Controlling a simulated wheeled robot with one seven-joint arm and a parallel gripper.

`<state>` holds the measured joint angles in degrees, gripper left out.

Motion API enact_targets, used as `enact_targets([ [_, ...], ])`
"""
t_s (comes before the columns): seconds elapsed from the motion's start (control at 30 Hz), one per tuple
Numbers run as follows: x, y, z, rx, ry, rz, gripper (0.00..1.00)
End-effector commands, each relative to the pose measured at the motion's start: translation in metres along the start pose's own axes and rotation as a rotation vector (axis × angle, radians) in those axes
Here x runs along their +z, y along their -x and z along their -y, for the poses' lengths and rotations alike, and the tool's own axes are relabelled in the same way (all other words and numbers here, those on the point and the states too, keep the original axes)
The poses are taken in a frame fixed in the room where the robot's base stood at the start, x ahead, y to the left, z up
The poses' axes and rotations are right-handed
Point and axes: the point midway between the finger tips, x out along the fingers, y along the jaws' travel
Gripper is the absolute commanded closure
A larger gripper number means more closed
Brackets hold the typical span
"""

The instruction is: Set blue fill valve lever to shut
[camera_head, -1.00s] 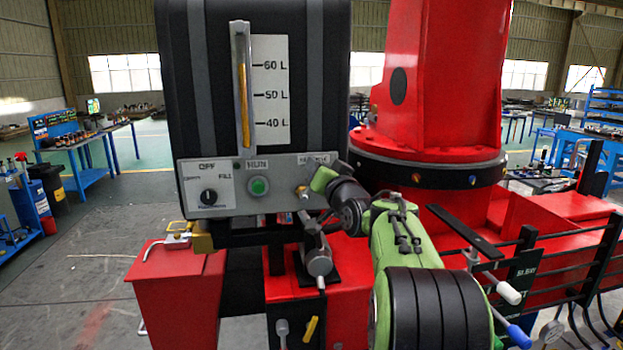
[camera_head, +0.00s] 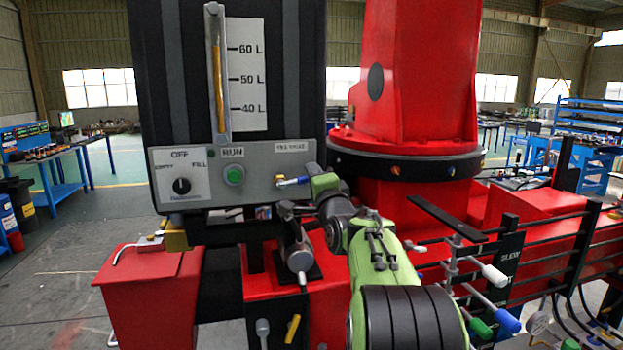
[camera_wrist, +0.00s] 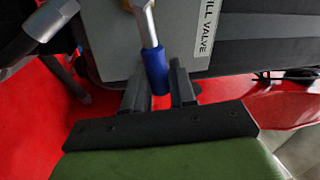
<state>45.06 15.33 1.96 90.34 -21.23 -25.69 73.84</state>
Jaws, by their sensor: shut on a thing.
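The blue fill valve lever (camera_head: 291,182) is on the grey control panel (camera_head: 218,195), below the fill valve label (camera_head: 291,146). It extends roughly level to the right from its brass valve body. In the wrist view, its metal shank leads to a blue sleeve (camera_wrist: 155,68) between the fingers. My gripper (camera_head: 311,181) is shut on the sleeve's end. The two dark fingers (camera_wrist: 159,88) sit on either side of it; the exact contact is partly hidden.
The panel also has a selector knob (camera_head: 181,186) and a green run button (camera_head: 234,175). A grey lever fitting (camera_head: 296,250) stands below my gripper on a red base. Black rails and hand levers (camera_head: 494,275) lie at the right.

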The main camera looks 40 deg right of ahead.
Motion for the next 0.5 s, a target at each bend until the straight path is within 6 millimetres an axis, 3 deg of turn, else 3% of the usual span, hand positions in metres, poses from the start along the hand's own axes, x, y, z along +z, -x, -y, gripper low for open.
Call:
enact_targets([
  [0.5,0.0023,0.0025,-0.015,0.005,-0.179,-0.033,1.0],
])
